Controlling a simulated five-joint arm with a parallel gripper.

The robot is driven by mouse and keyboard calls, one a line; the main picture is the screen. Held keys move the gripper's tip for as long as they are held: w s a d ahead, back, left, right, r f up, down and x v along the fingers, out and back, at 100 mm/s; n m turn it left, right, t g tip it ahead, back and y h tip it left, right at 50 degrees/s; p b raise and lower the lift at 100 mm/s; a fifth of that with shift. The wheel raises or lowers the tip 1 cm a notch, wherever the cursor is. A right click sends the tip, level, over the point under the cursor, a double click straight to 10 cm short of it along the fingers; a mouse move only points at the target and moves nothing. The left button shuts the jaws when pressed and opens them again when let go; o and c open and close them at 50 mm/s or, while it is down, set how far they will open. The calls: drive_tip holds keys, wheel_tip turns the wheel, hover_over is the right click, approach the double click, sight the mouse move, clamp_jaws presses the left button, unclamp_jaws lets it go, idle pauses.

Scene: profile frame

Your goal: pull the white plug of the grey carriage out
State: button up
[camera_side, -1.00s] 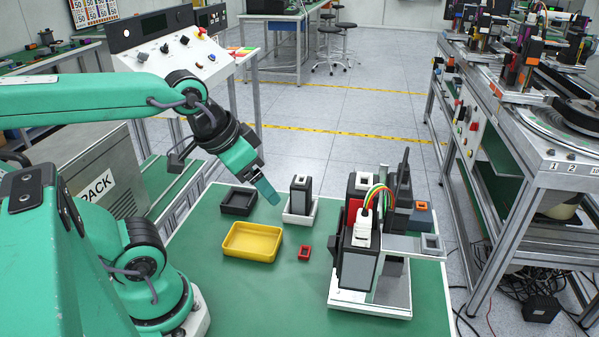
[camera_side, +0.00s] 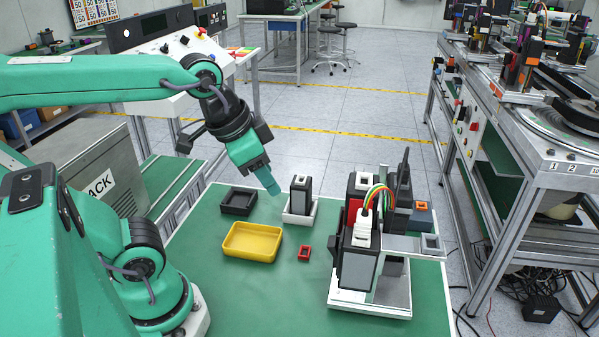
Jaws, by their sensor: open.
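The white plug (camera_side: 363,228), with red, yellow and green wires rising from its top, sits in the top of the grey carriage (camera_side: 358,267). The carriage stands in a frame on a white base (camera_side: 370,303) at the right of the green table. My gripper (camera_side: 273,188) is in the air to the left of the frame, pointing down and to the right. It is open, apart from the plug and holds nothing that I can see. The gap between its fingers is hard to see from this side.
A yellow tray (camera_side: 229,250), a black tray (camera_side: 226,207) and a small red part (camera_side: 304,253) lie left of the frame. A dark block stands in a white tray (camera_side: 289,218) near my gripper. The front middle of the green table (camera_side: 262,300) is clear.

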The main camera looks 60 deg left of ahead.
drive_tip(key=w+d+r+m+g, duration=0.2)
drive_tip(key=w+d+r+m, duration=0.4)
drive_tip(key=m, duration=0.5)
wheel_tip(320, 180, up, 3)
drive_tip(key=m+g, duration=0.3)
drive_tip(key=m, duration=0.9)
hover_over(366, 212)
drive_tip(key=a, duration=0.1)
drive_tip(key=shift+a+f, duration=0.1)
drive_tip(key=shift+a, duration=0.05)
drive_tip(key=shift+d+m, duration=0.6)
drive_tip(key=shift+f, duration=3.75)
drive_tip(key=shift+c, duration=0.2)
clamp_jaws()
